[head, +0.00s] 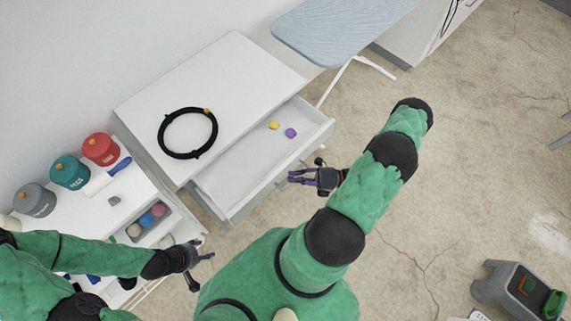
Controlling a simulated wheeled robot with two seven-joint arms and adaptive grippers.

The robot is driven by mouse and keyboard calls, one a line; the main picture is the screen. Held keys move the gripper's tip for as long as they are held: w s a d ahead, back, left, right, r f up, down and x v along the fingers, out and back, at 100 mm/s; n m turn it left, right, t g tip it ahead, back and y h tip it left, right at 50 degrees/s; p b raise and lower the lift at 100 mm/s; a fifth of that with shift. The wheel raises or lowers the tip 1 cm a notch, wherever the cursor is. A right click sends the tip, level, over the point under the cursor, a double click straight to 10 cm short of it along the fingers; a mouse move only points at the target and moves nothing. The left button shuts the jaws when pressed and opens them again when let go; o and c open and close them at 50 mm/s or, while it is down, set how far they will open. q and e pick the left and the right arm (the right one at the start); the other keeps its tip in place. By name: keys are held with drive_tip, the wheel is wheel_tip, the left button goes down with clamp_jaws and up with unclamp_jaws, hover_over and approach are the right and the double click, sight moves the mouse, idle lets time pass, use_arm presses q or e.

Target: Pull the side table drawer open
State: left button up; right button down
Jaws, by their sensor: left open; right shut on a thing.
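The white side table (216,82) stands against the wall, and its drawer (222,187) is pulled out toward me. A yellow item (274,125) and a purple item (291,133) lie inside the drawer. My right gripper (297,177) is at the drawer's front, shut on what appears to be its handle; the exact contact is small and partly hidden. My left gripper (207,257) is open and empty, left of the drawer's near corner, beside the shelf unit.
A black cable coil (162,134) lies on the tabletop. A white shelf unit (137,197) with red, teal and grey containers stands left. A blue ironing board (340,30) is behind. A grey device (512,289) sits lower right. The floor at right is mostly clear.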

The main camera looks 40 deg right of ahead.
drive_tip(key=shift+s+d, duration=0.15)
drive_tip(key=shift+s, duration=0.65)
drive_tip(key=c, duration=1.5)
unclamp_jaws()
drive_tip(key=v, duration=1.2)
